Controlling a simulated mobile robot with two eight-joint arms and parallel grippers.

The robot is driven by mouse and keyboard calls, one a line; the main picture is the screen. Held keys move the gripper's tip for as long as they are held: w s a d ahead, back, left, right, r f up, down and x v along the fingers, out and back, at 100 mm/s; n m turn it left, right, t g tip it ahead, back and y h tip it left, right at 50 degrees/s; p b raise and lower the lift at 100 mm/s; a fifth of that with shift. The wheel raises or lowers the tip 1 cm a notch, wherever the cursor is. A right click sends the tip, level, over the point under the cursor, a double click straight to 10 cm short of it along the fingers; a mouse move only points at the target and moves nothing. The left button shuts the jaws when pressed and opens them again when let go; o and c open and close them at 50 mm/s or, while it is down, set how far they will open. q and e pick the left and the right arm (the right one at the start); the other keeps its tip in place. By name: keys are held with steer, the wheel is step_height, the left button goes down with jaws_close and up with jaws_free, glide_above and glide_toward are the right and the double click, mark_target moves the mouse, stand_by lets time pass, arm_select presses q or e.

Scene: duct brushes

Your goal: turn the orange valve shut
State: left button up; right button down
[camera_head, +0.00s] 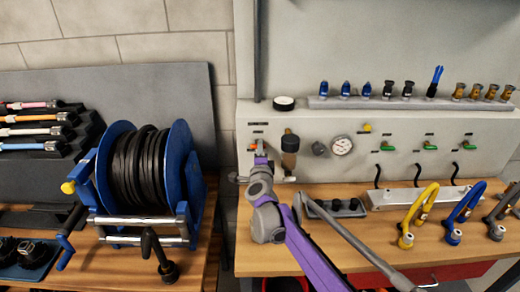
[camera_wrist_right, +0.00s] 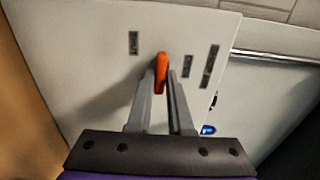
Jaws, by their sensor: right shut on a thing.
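The orange valve (camera_wrist_right: 161,66) is a small orange lever on the pale panel. In the right wrist view it stands out between the fingertips of my right gripper (camera_wrist_right: 161,84), which is shut on it. In the head view my right gripper (camera_head: 257,150) reaches the left part of the panel, and only a bit of orange (camera_head: 251,146) shows beside it. In the wrist view a small dark label (camera_wrist_right: 133,42), which seems to read SHUT, is left of the lever. My left gripper is not in view.
A blue hose reel (camera_head: 180,150) stands on the wooden bench at left. A pressure gauge (camera_head: 342,145) and a dark-topped brass fitting (camera_head: 289,160) are on the panel right of my gripper. Yellow and blue hooked tools (camera_head: 418,212) stand on the right bench.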

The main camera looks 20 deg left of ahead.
stand_by(0.3)
steer(key=c, duration=0.9)
jaws_free()
steer(key=shift+o, duration=0.2)
steer(key=b+v, duration=0.1)
steer(key=v, duration=0.9)
steer(key=shift+s+b, duration=0.3)
steer(key=shift+s, duration=0.1)
steer(key=shift+d, duration=0.1)
steer(key=s+d+n+g+y+p, duration=0.2)
steer(key=s+d+n+g, duration=0.2)
steer(key=s+d+n, duration=0.6)
steer(key=s+d+f+n+g+h, duration=0.1)
steer(key=s+d+f, duration=0.3)
steer(key=s+d, duration=0.4)
steer(key=s+d+f+n+g+h+p, duration=0.1)
steer(key=s+d+f+n+g+h, duration=0.1)
steer(key=s+d, duration=0.6)
steer(key=s+d+f+n+g+h+p, duration=0.1)
steer(key=s+d+f+n+g+h, duration=0.1)
steer(key=s+d+f+g+h, duration=0.2)
steer(key=s+d+f+g, duration=0.1)
steer(key=s+d+f, duration=0.2)
steer(key=s+d, duration=0.1)
steer(key=shift+s+f, duration=0.35)
steer(key=shift+s, duration=0.25)
